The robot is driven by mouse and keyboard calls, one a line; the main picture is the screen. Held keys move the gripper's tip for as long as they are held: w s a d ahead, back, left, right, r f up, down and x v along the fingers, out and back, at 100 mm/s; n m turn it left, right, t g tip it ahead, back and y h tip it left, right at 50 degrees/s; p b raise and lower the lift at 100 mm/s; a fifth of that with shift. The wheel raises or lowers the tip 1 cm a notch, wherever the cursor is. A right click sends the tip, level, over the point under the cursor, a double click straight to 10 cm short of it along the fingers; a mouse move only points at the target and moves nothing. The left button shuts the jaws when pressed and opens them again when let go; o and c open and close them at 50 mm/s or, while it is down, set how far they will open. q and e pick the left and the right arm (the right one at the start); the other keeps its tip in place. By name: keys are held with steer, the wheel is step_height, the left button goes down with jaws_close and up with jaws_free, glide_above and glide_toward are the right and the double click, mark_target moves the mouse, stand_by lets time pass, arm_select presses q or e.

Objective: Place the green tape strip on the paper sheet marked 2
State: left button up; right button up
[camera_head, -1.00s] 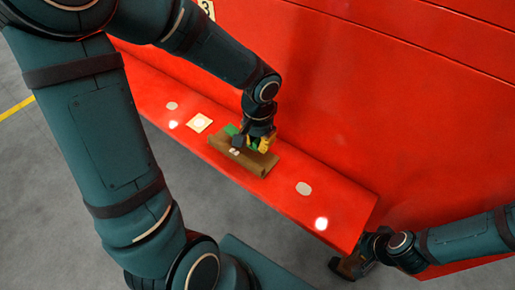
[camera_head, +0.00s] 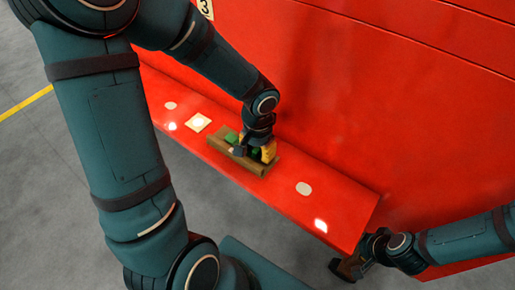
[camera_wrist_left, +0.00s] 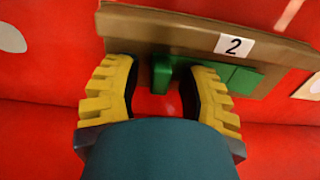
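A brown piece with a white label reading 2 (camera_wrist_left: 234,46) lies on the red ledge. In the head view the brown piece (camera_head: 262,169) is partly covered by my left gripper. In the left wrist view a narrow upright green strip (camera_wrist_left: 161,73) is at the brown piece's edge, between the spread fingers of my left gripper (camera_wrist_left: 160,95) and apart from both. More flat green pieces (camera_wrist_left: 243,81) lie to its right, partly behind the right finger. In the head view green shows left of the gripper (camera_head: 231,138). My right gripper (camera_head: 347,268) is low at the right, its fingers unclear.
The red ledge (camera_head: 330,199) runs along a tall red wall. A pale square sheet (camera_head: 198,123) lies left of the brown piece. Pale round spots (camera_head: 304,188) mark the ledge. A label reading 3 (camera_head: 206,8) is on the wall. Grey floor lies in front.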

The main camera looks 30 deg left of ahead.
arm_select(q)
steer(key=shift+r, duration=0.1)
steer(key=shift+r, duration=0.3)
step_height(320, 180, up, 12)
steer(key=p, duration=0.2)
steer(key=shift+f, duration=0.2)
steer(key=shift+s+d+f, duration=0.1)
